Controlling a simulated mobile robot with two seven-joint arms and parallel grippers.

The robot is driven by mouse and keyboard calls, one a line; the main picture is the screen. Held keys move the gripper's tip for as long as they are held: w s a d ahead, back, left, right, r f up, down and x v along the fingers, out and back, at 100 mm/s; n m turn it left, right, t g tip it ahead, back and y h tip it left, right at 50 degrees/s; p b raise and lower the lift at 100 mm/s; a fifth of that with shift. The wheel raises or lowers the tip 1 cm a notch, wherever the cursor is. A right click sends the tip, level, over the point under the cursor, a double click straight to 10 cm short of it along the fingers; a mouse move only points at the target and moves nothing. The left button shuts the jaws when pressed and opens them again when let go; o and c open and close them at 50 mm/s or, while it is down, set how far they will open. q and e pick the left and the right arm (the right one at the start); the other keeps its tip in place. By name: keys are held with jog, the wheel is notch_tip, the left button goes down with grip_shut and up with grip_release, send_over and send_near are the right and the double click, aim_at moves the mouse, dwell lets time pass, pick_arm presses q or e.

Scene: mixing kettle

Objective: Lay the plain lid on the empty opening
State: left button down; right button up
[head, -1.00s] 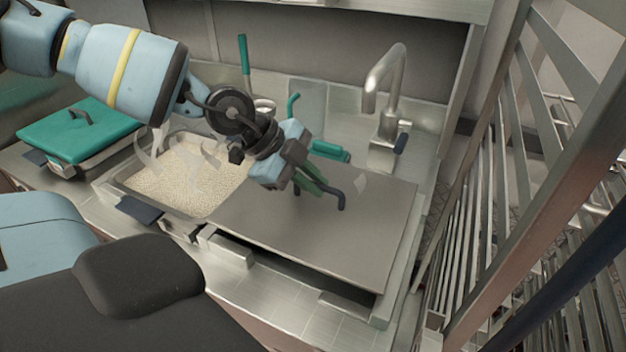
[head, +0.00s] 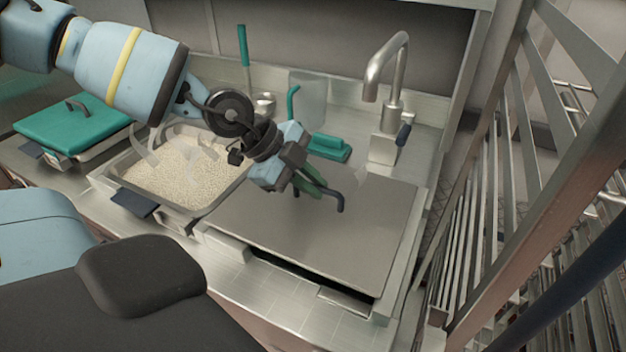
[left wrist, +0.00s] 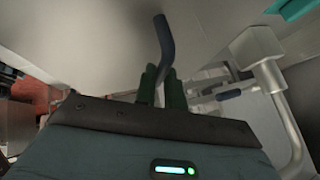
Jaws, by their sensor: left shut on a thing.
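The plain lid (head: 310,235) is a flat grey steel plate with a dark blue bar handle (head: 339,202). My left gripper (head: 312,183) is shut on this handle. In the left wrist view, the handle (left wrist: 164,42) stands between the green fingertips (left wrist: 160,85), with the grey lid (left wrist: 95,40) behind. The lid lies over the right-hand opening in the counter. A dark gap (head: 285,266) shows under its front edge; I cannot tell whether it is resting or slightly above. Most of the opening is hidden. My right gripper is not in view.
A pan of pale grain (head: 180,178) sits left of the lid, and a green-lidded container (head: 72,128) stands further left. Behind are a tap (head: 388,100), a green-handled ladle (head: 243,48) and a green brush (head: 325,147). A metal rack (head: 500,190) stands close on the right.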

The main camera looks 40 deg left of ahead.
pick_arm(q)
jog(key=shift+f, duration=0.15)
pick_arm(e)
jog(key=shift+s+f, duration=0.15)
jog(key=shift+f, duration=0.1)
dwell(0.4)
pick_arm(q)
jog(key=c, duration=0.9)
grip_release()
jog(key=shift+p+v, duration=0.65)
jog(key=shift+v, duration=0.55)
jog(key=shift+p+v, duration=1.55)
jog(key=shift+v, duration=0.75)
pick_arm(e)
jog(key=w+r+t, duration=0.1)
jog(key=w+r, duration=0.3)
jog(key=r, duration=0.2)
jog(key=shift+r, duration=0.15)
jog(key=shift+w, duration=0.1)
